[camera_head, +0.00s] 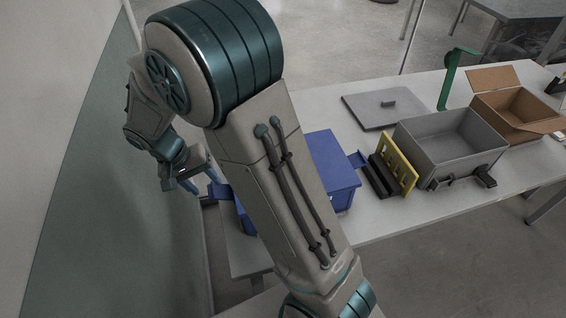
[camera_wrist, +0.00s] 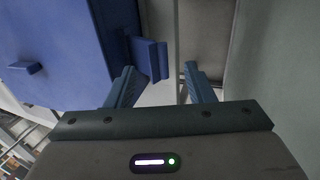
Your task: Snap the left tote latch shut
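The blue tote (camera_head: 332,168) stands on the table, its middle hidden behind my arm in the head view. Its left latch (camera_head: 220,191) juts out from the left side; in the wrist view the latch (camera_wrist: 149,60) is a blue tab sticking out from the tote wall (camera_wrist: 80,50). My gripper (camera_head: 186,186) is just left of the left latch. In the wrist view my gripper (camera_wrist: 158,76) has its fingers apart with nothing between them, the left finger close to the latch. Contact cannot be told.
A yellow-and-black rack (camera_head: 397,165), a grey bin (camera_head: 450,140), an open cardboard box (camera_head: 510,108), a grey lid (camera_head: 383,109) and a green stand (camera_head: 450,78) occupy the table (camera_head: 395,218) to the right. A wall (camera_head: 120,200) stands close on the left.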

